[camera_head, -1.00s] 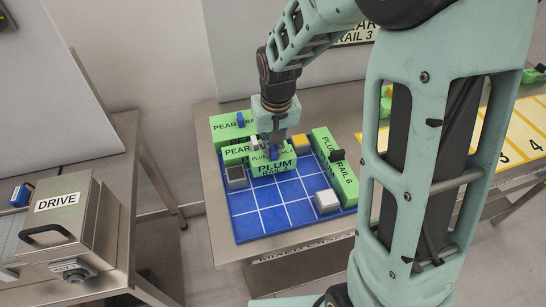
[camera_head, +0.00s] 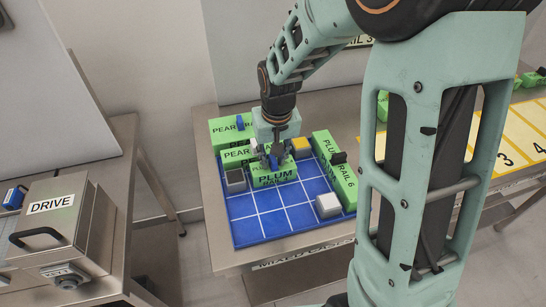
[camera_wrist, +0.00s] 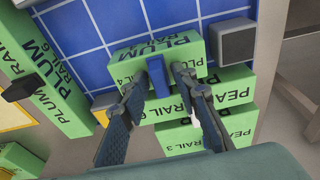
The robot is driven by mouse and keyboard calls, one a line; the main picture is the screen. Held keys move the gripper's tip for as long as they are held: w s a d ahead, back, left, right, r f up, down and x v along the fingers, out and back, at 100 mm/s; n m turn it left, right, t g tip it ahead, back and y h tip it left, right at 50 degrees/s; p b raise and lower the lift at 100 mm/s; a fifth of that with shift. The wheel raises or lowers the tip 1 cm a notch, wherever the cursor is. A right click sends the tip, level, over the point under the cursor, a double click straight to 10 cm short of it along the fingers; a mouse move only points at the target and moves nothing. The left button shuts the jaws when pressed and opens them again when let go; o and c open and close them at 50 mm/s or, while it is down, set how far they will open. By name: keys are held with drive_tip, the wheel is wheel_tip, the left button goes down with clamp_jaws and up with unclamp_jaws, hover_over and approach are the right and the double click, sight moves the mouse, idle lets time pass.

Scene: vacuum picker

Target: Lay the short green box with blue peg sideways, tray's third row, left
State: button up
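The short green box (camera_head: 275,178), marked PLUM RAIL, is at the back part of the blue gridded tray (camera_head: 258,229), its long side running left to right. In the wrist view the box (camera_wrist: 128,68) has a blue peg (camera_wrist: 160,86) standing on it. My gripper (camera_wrist: 169,72) has its fingertips close on both sides of this peg and appears shut on it. In the head view my gripper (camera_head: 271,158) is upright over the box and partly hides the peg. I cannot tell whether the box rests fully on the tray.
A dark-topped grey cube (camera_head: 235,181) is left of the box, a yellow cube (camera_head: 301,145) behind right and a white-topped cube (camera_head: 328,204) front right. A long green PLUM RAIL 6 box (camera_head: 336,172) edges the right. PEAR boxes (camera_head: 228,133) stand behind. The front-left cells are clear.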

wheel_tip(320, 180, up, 12)
drive_tip(key=s, duration=0.2)
drive_tip(key=shift+d, duration=0.15)
idle(0.4)
